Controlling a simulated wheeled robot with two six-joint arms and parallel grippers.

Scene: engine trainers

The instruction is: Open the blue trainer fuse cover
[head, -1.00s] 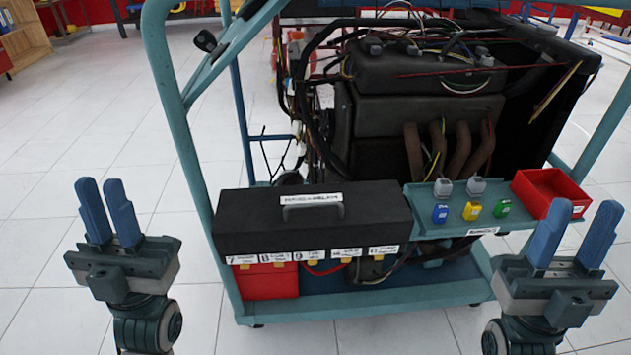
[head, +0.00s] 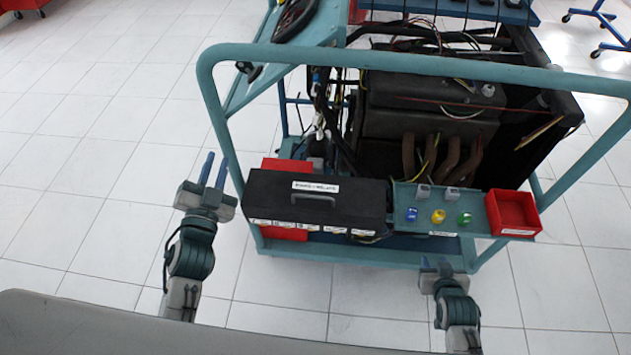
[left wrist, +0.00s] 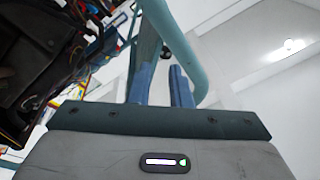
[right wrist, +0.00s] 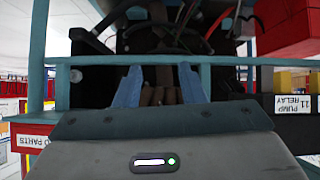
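The fuse cover (head: 355,205) is a long black lid with a grey handle (head: 316,197) and a white label on top. It lies closed on the trainer's front left, above a row of white labels. My left gripper (head: 214,160) is open and empty, just left of the cover's left end and apart from it. Its spread fingers also show in the left wrist view (left wrist: 162,75), beside a teal frame tube.
The teal trainer frame (head: 430,60) surrounds the dark engine. Right of the cover, a teal shelf (head: 460,200) holds blue, yellow and green connectors and a red tray (head: 512,212). A red box (head: 285,234) shows below the cover.

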